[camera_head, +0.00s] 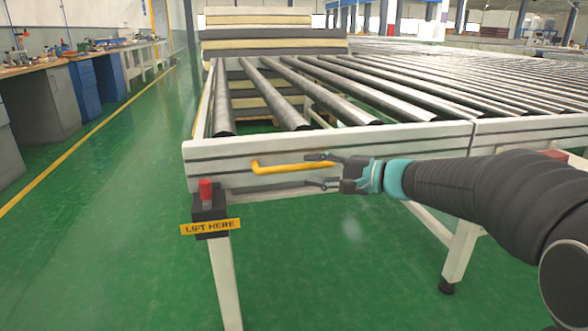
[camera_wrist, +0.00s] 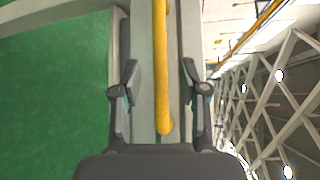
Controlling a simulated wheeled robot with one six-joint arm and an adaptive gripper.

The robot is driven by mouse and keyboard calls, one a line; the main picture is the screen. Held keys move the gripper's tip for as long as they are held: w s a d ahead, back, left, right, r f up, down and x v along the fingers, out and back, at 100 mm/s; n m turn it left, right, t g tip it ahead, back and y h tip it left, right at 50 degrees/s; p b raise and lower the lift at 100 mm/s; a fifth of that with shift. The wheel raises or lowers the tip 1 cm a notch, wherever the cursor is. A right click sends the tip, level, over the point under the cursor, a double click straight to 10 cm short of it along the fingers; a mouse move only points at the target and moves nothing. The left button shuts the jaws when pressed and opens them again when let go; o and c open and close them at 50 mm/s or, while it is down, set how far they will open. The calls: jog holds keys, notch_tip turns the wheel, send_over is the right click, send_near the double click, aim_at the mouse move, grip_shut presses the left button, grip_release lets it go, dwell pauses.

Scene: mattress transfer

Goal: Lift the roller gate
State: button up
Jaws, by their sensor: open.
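The roller gate (camera_head: 330,147) is a section of metal rollers in a pale frame, and it lies level. A yellow handle (camera_head: 290,169) is fixed on its front face, left of my gripper. My gripper (camera_head: 318,170) is open, with one finger above and one below the right end of the handle. In the wrist view the yellow handle (camera_wrist: 161,70) runs between the two open fingers (camera_wrist: 160,75), apart from both. A "LIFT HERE" sign (camera_head: 210,227) hangs at the frame's left front corner, below a red button (camera_head: 206,189).
More rollers (camera_head: 500,75) stretch away to the right and back. Stacked mattresses (camera_head: 270,42) stand behind the gate. Workbenches (camera_head: 45,100) line the left side. The green floor (camera_head: 110,230) at the left and front is clear. A frame leg (camera_head: 460,255) stands below my arm.

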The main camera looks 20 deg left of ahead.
aim_at(299, 168)
jog(key=x, duration=0.6)
grip_shut()
